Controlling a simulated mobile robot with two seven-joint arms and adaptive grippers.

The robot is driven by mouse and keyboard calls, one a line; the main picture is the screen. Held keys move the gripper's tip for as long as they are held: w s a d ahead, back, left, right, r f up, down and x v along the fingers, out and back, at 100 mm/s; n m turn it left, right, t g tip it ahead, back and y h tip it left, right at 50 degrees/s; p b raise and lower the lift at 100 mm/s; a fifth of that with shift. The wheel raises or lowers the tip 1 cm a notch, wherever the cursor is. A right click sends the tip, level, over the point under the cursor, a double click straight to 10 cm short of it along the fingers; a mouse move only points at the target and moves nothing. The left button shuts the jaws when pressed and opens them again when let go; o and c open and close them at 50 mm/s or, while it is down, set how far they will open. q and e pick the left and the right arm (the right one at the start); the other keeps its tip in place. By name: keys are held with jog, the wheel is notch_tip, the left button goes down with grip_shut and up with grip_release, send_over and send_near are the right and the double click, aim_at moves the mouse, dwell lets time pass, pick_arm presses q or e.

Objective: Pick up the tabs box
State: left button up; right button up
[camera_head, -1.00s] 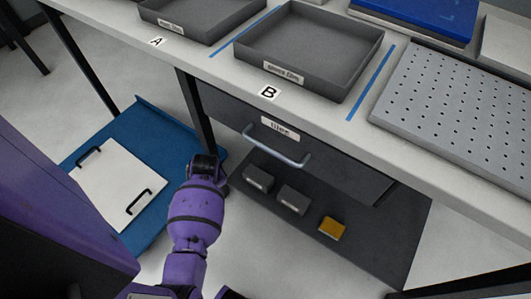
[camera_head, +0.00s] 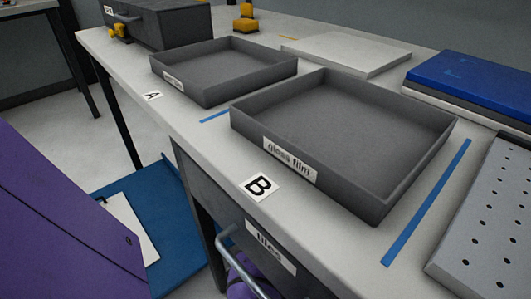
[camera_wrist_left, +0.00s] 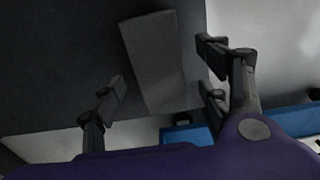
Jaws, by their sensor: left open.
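In the left wrist view a plain grey box (camera_wrist_left: 153,60) stands out against a dark surface. No label can be read on it, so I cannot tell if it is the tabs box. My left gripper (camera_wrist_left: 163,74) is open, with one finger on each side of the box; contact with it cannot be made out. My right gripper is not in view.
The worktable holds tray A (camera_head: 215,97), the gloss film tray B (camera_head: 345,190), a blue slab (camera_head: 475,75) and a perforated plate (camera_head: 495,215). A dark box (camera_head: 175,25) stands at the back left. The drawer handle (camera_head: 240,262) juts out above my arm.

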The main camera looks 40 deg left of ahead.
pick_arm(q)
notch_tip(320, 180, down, 3)
jog(key=shift+r+b, duration=0.1)
jog(key=shift+b, duration=0.4)
jog(key=shift+r, duration=0.1)
jog(key=shift+c, duration=0.5)
jog(key=c, duration=1.3)
